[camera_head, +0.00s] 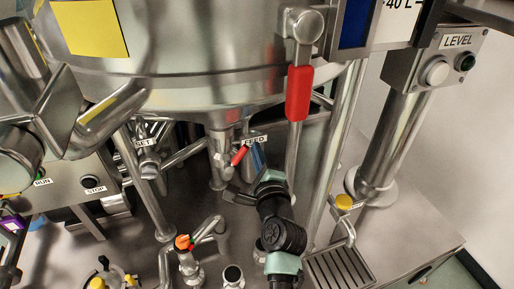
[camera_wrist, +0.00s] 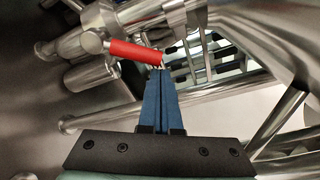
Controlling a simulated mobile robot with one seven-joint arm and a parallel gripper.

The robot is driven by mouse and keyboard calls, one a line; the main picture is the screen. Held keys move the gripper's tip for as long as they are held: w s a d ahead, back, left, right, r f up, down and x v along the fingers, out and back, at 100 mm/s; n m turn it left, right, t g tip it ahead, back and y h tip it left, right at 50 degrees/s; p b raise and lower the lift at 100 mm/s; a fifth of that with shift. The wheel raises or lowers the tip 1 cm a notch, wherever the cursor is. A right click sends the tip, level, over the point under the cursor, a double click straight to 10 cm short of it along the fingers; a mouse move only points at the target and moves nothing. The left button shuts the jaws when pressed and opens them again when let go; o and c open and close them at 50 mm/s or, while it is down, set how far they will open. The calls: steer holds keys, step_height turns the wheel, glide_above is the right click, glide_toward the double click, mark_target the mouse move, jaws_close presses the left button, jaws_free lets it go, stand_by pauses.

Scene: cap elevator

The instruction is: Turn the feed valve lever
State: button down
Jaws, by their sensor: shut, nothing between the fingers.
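The feed valve lever has a small red handle (camera_head: 239,156) below the tank, beside the FEED label (camera_head: 256,139). In the wrist view the red handle (camera_wrist: 136,50) lies nearly level, tilted slightly down to the right, joined at its left end to a metal valve body (camera_wrist: 93,42). My gripper (camera_head: 256,152) is just right of the handle in the head view. In the wrist view my gripper's blue fingers (camera_wrist: 161,74) are together and empty, with their tips at the handle's right end. I cannot tell whether they touch it.
A larger red-handled lever (camera_head: 299,92) hangs from the tank front. Metal legs and pipes (camera_head: 340,140) crowd both sides of my arm. An orange-topped valve (camera_head: 183,242) and a yellow-knobbed tap (camera_head: 344,202) stand nearby. A drain grate (camera_head: 340,268) is at the front right.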

steer(key=shift+s+a+r+n, duration=0.15)
steer(key=shift+a+r+n, duration=0.25)
steer(key=shift+n, duration=0.3)
stand_by(0.4)
steer(key=shift+s+a+r+n+t+b, duration=0.2)
steer(key=shift+a+r+n+t+b, duration=0.25)
steer(key=shift+n, duration=0.45)
steer(key=shift+s+a+r+n+t+b, duration=0.1)
steer(key=shift+s+a+r+n+b, duration=0.1)
steer(key=shift+a+n, duration=0.4)
steer(key=shift+s+a+r+n+t+b, duration=0.1)
steer(key=shift+a+r+n+b, duration=0.2)
steer(key=shift+n, duration=0.55)
steer(key=shift+s+a+r+n+t+b, duration=0.1)
steer(key=shift+a+n, duration=0.4)
steer(key=shift+n, duration=0.25)
